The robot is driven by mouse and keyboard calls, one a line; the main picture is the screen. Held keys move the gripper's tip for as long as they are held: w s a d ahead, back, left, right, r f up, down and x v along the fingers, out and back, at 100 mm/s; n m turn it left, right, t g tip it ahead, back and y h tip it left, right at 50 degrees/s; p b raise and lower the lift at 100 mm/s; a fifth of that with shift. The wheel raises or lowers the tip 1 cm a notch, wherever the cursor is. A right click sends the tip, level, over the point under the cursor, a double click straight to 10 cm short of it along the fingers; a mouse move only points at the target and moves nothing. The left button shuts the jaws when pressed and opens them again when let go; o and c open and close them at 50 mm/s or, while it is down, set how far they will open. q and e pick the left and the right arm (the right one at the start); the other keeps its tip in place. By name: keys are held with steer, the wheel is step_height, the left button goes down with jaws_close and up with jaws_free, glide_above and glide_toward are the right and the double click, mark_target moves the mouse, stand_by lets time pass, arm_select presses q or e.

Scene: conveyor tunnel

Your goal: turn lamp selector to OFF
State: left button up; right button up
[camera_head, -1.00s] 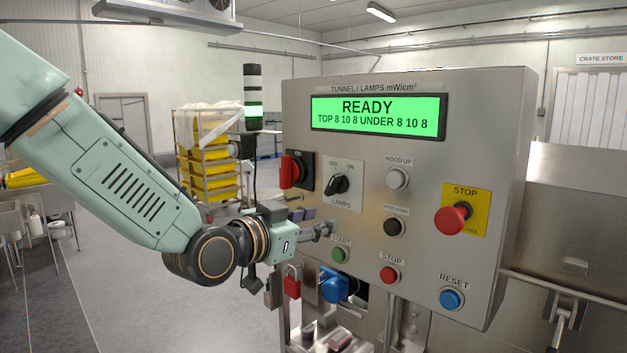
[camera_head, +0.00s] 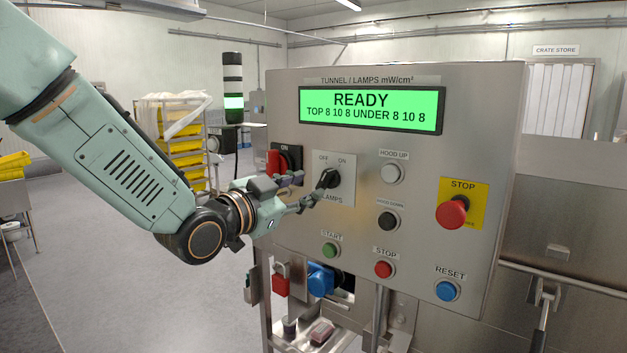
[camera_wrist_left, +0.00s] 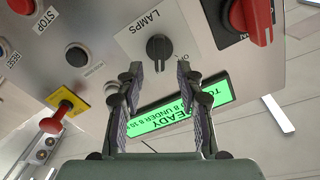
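The black lamp selector (camera_head: 328,178) is on a pale LAMPS plate (camera_head: 345,187) marked OFF and ON. In the head view its knob leans to the upper right, towards ON. My left gripper (camera_head: 303,190) is just left of the knob, its fingertips close to it and partly over the plate's lower left. In the left wrist view the fingers (camera_wrist_left: 160,68) are apart and empty. The selector (camera_wrist_left: 158,47) shows between and beyond their tips; contact cannot be told. The ON mark is not visible there. My right gripper is out of view.
A red rotary switch (camera_head: 275,163) is beside the fingers on the left. HOOD UP (camera_head: 391,173), HOOD DOWN (camera_head: 388,221) and green START (camera_head: 330,250) buttons surround the plate. A red STOP mushroom (camera_head: 452,212) is farther right. The display (camera_head: 372,110) reads READY.

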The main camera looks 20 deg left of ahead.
mark_target(322, 182)
arm_select(q)
steer(key=x, duration=0.4)
steer(key=shift+w+d+p, duration=0.2)
steer(key=shift+d+p, duration=0.05)
steer(key=shift+p, duration=0.15)
steer(key=shift+a+r, duration=0.1)
steer(key=shift+s+a, duration=0.1)
steer(key=shift+w, duration=0.3)
steer(key=c, duration=0.4)
steer(key=shift+s, duration=0.15)
jaws_close()
